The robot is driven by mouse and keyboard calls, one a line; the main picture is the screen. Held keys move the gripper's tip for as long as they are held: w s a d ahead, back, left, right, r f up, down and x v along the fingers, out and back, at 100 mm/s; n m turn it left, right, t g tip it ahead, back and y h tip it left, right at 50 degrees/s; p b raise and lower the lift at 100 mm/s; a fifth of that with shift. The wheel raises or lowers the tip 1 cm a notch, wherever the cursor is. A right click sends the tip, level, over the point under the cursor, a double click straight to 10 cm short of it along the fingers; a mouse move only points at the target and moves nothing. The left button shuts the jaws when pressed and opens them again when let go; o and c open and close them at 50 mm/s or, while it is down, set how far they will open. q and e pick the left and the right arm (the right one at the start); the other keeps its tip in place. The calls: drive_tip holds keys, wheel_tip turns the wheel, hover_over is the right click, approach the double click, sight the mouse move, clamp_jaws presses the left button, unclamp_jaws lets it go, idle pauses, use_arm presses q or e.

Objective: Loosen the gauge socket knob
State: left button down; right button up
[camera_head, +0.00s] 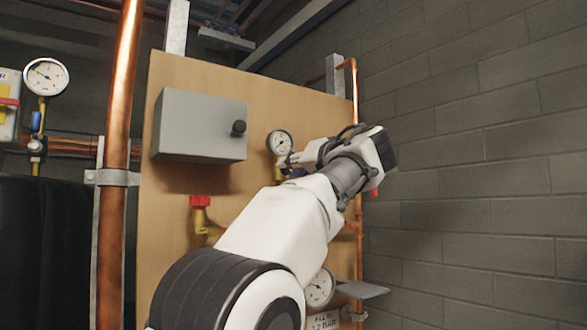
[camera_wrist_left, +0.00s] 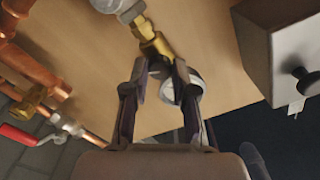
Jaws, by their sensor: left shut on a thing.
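The small round gauge (camera_head: 279,142) with a white dial is on the wooden board, right of the grey box. My left gripper (camera_head: 284,166) is just below and right of it in the head view. In the left wrist view, the two dark fingers of my left gripper (camera_wrist_left: 162,72) close in on the lower end of a brass fitting (camera_wrist_left: 147,38) beside the gauge. The gripper is shut on the gauge socket knob there, and the fingers hide most of the knob. My right gripper is not in view.
A grey box (camera_head: 199,125) with a black knob juts out to the left. A red-capped valve (camera_head: 200,202) and a lower gauge (camera_head: 319,287) are on the board. Copper pipes (camera_head: 120,110) run on both sides. The block wall (camera_head: 480,150) at right is bare.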

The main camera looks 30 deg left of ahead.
use_arm(q)
drive_tip(key=shift+r, duration=0.15)
drive_tip(key=c, duration=1)
unclamp_jaws()
drive_tip(key=shift+o, duration=0.3)
drive_tip(key=shift+a, duration=0.15)
drive_tip(key=v, duration=1.2)
drive_tip(key=shift+w, duration=0.1)
